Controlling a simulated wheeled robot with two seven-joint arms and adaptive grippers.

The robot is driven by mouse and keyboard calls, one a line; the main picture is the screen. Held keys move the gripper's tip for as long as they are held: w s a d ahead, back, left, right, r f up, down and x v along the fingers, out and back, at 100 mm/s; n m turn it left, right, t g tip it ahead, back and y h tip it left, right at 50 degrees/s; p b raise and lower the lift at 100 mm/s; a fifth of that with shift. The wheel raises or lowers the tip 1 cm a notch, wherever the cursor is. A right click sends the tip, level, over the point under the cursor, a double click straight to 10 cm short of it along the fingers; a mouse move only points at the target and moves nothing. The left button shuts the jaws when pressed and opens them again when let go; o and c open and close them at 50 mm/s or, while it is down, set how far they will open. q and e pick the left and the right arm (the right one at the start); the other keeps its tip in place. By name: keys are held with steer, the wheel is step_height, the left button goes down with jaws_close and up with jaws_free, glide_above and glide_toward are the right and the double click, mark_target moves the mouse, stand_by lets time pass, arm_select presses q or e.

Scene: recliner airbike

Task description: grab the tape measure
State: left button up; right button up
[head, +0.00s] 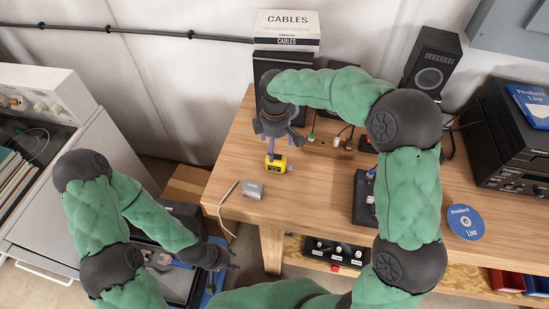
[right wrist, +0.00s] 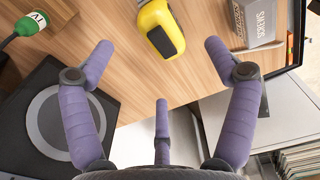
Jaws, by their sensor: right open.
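The yellow tape measure (head: 279,167) lies on the wooden table near its left end. My right gripper (head: 277,148) is just above it with its purple fingers pointing down. In the right wrist view the tape measure (right wrist: 159,27) is at the top centre, yellow with a dark face. There my right gripper's (right wrist: 160,62) fingers are spread wide and empty, and the tape measure lies beyond the gap between their tips. My left gripper (head: 225,257) is low at the table's left, away from the tape measure; its finger opening is too small to make out.
A small grey box (head: 253,190) lies close to the tape measure, by a white cable (head: 228,199) at the table edge. A speaker (right wrist: 57,112) and a green plug (right wrist: 30,24) are on the other side. A black control box (head: 364,205) stands farther right.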

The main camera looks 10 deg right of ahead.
mark_target(275, 154)
step_height(275, 154, down, 4)
steer(key=shift+f+b, duration=0.25)
steer(key=shift+b, duration=0.15)
steer(key=shift+w+d+f+b, duration=0.15)
steer(key=shift+f+b, duration=0.2)
steer(key=shift+f, duration=0.95)
steer(key=shift+s+d+f+b, duration=0.1)
steer(key=shift+f+b, duration=0.25)
steer(key=shift+f, duration=0.95)
steer(key=shift+r, duration=0.1)
steer(key=c, duration=1.5)
